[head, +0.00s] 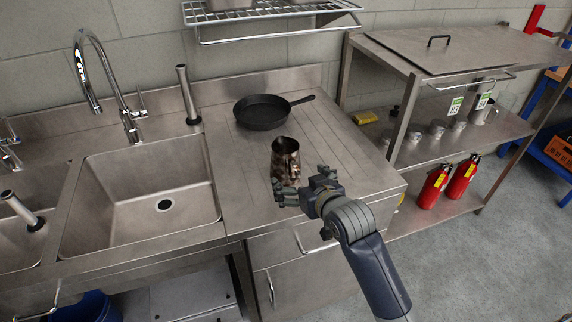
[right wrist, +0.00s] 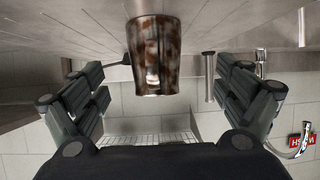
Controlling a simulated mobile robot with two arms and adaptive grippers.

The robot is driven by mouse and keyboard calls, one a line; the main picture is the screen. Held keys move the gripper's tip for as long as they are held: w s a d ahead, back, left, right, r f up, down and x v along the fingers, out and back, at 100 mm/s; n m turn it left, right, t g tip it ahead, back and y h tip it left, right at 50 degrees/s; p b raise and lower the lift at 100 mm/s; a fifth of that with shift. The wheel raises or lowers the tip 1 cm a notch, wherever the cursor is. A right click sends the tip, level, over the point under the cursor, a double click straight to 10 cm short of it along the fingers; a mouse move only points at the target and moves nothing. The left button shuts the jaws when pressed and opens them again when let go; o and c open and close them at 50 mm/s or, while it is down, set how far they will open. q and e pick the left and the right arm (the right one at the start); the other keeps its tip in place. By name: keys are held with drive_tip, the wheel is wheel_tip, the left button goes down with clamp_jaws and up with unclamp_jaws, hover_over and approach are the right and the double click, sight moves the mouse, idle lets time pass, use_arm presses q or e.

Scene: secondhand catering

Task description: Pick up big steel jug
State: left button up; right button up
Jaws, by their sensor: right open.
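A steel jug (head: 286,160) with a mottled, brownish reflective surface stands upright on the ribbed steel drainboard (head: 235,195), right of the sink. My right gripper (head: 283,192) is at the near side of the jug, low over the drainboard, and overlaps its lower part in the head view. In the right wrist view, which looks upside down, the jug (right wrist: 154,58) is ahead and between the two spread fingers (right wrist: 165,95). Gaps show on both sides of it; I see no contact. The right gripper is open and empty. My left gripper is not in view.
A black frying pan (head: 263,112) lies behind the jug. The sink (head: 150,195) with a tall tap (head: 100,80) is to the left. A wire shelf (head: 270,22) hangs above. A steel shelving table (head: 440,130) at right holds small metal vessels and red extinguishers (head: 462,180).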

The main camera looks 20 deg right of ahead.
sight(288, 165)
drive_tip(key=shift+w+r, duration=0.55)
drive_tip(key=shift+w, duration=0.05)
drive_tip(key=shift+w+r+t, duration=0.1)
drive_tip(key=shift+w+t, duration=0.2)
drive_tip(key=shift+w, duration=0.05)
drive_tip(key=x, duration=0.5)
drive_tip(key=shift+p, duration=0.3)
drive_tip(key=shift+w, duration=0.4)
drive_tip(key=x, duration=0.1)
drive_tip(key=p+x, duration=0.1)
drive_tip(key=x, duration=0.1)
drive_tip(key=shift+d, duration=0.35)
drive_tip(key=shift+w+a+f, duration=0.1)
drive_tip(key=shift+w+f, duration=0.25)
drive_tip(key=shift+w, duration=0.3)
drive_tip(key=shift+c, duration=0.5)
drive_tip(key=c, duration=1.2)
